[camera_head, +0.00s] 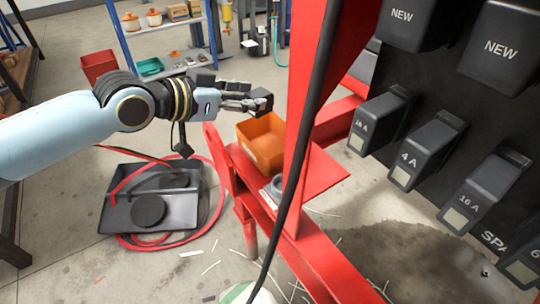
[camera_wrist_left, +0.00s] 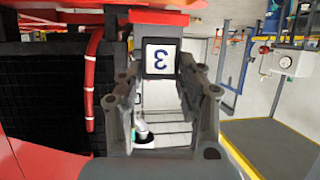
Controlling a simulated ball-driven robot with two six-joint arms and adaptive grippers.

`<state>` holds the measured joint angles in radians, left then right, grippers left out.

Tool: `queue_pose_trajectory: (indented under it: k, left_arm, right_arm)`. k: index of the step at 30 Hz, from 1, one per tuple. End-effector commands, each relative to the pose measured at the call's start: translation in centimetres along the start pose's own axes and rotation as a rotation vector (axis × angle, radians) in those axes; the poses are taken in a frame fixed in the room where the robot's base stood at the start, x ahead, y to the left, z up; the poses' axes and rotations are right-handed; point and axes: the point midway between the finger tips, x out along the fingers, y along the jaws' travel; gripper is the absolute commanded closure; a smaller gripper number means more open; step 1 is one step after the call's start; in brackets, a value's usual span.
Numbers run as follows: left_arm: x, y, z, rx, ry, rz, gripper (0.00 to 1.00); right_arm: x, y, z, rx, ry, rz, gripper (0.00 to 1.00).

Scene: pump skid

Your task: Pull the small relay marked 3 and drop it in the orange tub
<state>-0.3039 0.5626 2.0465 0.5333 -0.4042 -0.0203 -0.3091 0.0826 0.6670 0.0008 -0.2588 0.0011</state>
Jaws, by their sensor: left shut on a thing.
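My left gripper (camera_head: 250,99) is shut on a small black relay (camera_head: 263,99). In the left wrist view the left gripper (camera_wrist_left: 170,85) has the relay (camera_wrist_left: 160,58) between its fingertips, its white label with a 3 facing the camera, turned upside down. The orange tub (camera_head: 265,143) stands open on a red shelf of the skid. In the head view the relay shows just above the tub's far rim; its height over the tub is hard to tell. My right gripper is not in view.
A red upright post (camera_head: 309,110) and a black cable (camera_head: 316,105) stand just right of the tub. Black relays with amp labels (camera_head: 428,150) fill the panel at right. A black tray (camera_head: 150,208) with red hose lies on the floor.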

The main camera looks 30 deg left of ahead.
Motion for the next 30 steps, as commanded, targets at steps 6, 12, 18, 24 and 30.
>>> queue_pose_trajectory:
  k: [6,12,18,24,30]
  left_arm:
    - [0.9,-0.1,2.5,0.0,-0.002,-0.002,0.97]
    - [1.9,-0.1,4.8,-0.001,-0.003,-0.002,0.97]
    - [2.3,-0.1,5.8,0.0,0.0,-0.002,0.97]
    - [2.3,-0.1,5.7,0.0,0.002,-0.002,0.97]
    - [2.3,-0.1,5.7,0.0,0.002,-0.002,0.54]
  right_arm:
    - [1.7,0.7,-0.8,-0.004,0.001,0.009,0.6]
    - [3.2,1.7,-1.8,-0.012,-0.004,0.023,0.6]
    - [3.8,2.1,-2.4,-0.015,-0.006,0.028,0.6]
    - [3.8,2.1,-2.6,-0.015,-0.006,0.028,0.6]
    - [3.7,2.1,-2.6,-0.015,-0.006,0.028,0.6]
